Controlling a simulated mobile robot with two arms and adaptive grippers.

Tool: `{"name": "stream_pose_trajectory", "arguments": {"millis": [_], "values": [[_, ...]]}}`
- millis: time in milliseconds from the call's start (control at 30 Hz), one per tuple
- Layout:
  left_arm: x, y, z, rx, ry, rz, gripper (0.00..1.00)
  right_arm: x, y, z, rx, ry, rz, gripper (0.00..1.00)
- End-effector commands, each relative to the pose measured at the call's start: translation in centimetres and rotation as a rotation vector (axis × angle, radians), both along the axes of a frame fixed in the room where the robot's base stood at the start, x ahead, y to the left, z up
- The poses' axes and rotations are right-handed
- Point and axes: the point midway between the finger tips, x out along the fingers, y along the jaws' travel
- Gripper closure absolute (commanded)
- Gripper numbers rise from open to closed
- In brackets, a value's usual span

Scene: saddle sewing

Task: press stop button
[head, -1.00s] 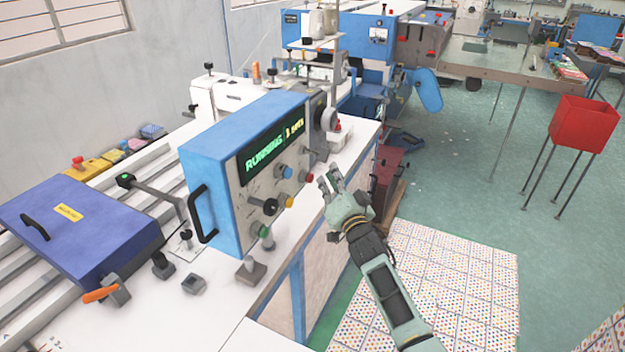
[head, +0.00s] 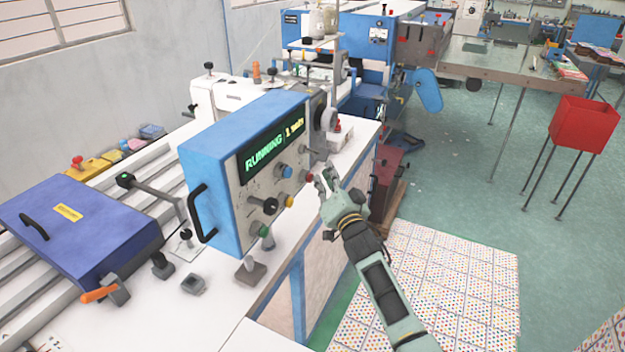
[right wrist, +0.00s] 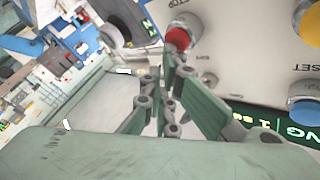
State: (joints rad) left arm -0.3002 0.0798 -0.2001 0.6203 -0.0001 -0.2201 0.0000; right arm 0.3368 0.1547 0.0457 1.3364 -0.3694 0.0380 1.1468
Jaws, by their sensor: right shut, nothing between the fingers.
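The blue control box (head: 215,150) stands on the white table. Its display (head: 270,147) reads RUNNING and a short count. The red stop button (head: 309,174) is on the right part of its front panel. In the right wrist view the red button (right wrist: 178,37) sits near the top, beside a STOP label. My right gripper (head: 326,178) is shut and empty, just right of the button. In the wrist view its fingertips (right wrist: 172,56) point at the button and are very close; I cannot tell whether they touch. My left gripper is not in view.
Blue (head: 285,171), yellow (head: 286,200) and green (head: 263,230) buttons and a black knob (head: 270,206) share the panel. A purple-blue box (head: 80,230) lies left on the table. A red bin (head: 583,125) stands far right. The floor to the right is mostly clear.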

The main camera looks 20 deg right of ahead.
Motion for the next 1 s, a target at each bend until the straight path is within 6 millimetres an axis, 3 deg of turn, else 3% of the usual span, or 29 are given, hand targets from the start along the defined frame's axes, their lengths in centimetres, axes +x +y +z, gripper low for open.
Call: {"name": "stream_pose_trajectory", "arguments": {"millis": [700, 1000], "values": [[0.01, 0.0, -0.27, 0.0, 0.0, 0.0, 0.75, 0.47, 0.47, 0.02, 0.001, -0.001, 0.001, 1.0], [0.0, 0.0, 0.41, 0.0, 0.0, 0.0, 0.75, -0.21, -0.15, 0.09, -0.002, 0.001, 0.0, 1.0]]}}
